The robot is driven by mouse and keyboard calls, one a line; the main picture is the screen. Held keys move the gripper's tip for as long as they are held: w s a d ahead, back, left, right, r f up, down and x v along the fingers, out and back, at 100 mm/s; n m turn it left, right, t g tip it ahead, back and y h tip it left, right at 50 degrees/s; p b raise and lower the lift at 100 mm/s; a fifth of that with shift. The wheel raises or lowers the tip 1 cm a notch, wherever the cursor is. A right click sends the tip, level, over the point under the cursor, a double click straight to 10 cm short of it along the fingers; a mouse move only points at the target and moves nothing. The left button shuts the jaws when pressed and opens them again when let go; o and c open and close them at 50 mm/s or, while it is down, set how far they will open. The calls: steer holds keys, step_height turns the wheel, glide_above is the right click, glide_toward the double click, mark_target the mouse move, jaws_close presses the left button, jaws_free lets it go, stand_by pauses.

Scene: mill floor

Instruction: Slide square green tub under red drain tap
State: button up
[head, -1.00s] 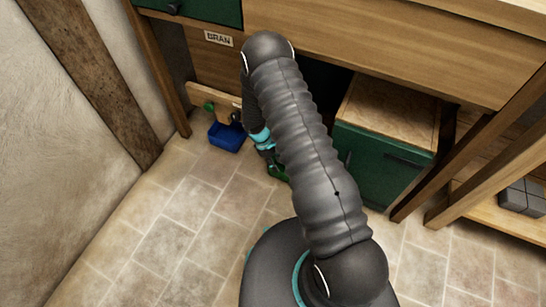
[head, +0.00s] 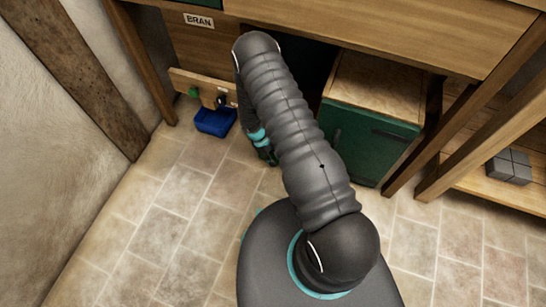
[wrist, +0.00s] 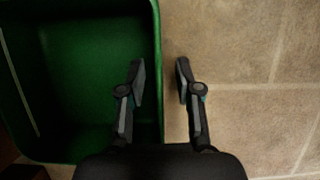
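The square green tub (wrist: 85,65) fills the left of the wrist view, open side up. My gripper (wrist: 160,72) is open, with its fingers apart on either side of the tub's right wall. One finger is over the tub's inside and the other is over the floor. I cannot tell whether either finger touches the wall. In the head view my arm hides the green tub and most of my gripper. A red drain tap does not show in either view.
A blue tub (head: 215,121) stands on the floor below a board (head: 204,83) with a green tap (head: 194,92). The board is under the wooden bench (head: 390,45). A green cabinet (head: 368,145) stands right of my arm. Tiled floor at left is clear.

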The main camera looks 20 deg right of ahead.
jaws_close()
steer(key=shift+d, duration=0.1)
steer(key=shift+w+d+f+b, duration=0.1)
steer(key=shift+w+d+b, duration=0.4)
steer(key=shift+w, duration=0.15)
steer(key=shift+w+d, duration=0.4)
steer(key=shift+w, duration=0.25)
steer(key=shift+o, duration=0.8)
jaws_free()
steer(key=shift+r, duration=0.2)
